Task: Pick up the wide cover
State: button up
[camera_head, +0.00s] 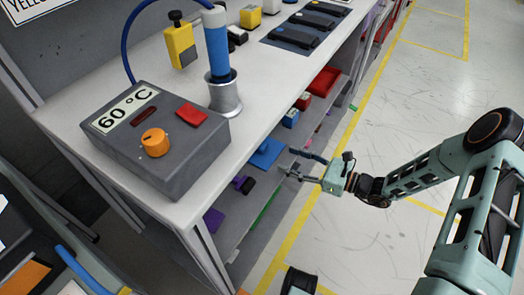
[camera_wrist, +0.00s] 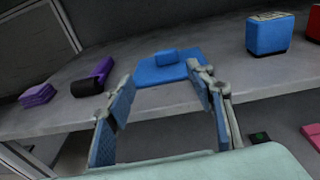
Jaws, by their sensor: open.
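The likely wide cover is a flat blue plate with a small raised blue block on top (camera_head: 266,154). It lies flat on the shelf under the bench. In the wrist view the blue plate (camera_wrist: 150,76) is ahead of my gripper, near the middle. My gripper (camera_head: 288,168) is in front of the shelf edge, close to the plate. Its two fingers (camera_wrist: 164,88) are spread apart with nothing between them, and the plate shows beyond the fingertips. The right finger overlaps the plate's right edge in that view. I see no clear contact.
On the same shelf (camera_wrist: 60,120), a purple-and-black part (camera_wrist: 94,78) and a purple stack (camera_wrist: 38,95) lie left, and a blue box (camera_wrist: 270,35) stands right. The benchtop (camera_head: 185,212) overhangs the shelf.

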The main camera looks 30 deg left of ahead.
aim_at(263, 145)
jog(key=shift+w+a+r+m+t+y, duration=0.1)
jog(key=shift+w+a+m+t+y, duration=0.2)
jog(key=shift+a+t, duration=0.1)
jog(key=a+b, duration=0.1)
jog(key=a, duration=0.2)
jog(key=a+b, duration=0.1)
jog(key=a, duration=0.2)
jog(key=w+a+b, duration=0.1)
jog(key=a, duration=0.3)
jog(key=shift+f, duration=0.25)
jog(key=shift+c, duration=0.3)
jog(key=c, duration=1.2)
jog(key=shift+r, duration=0.1)
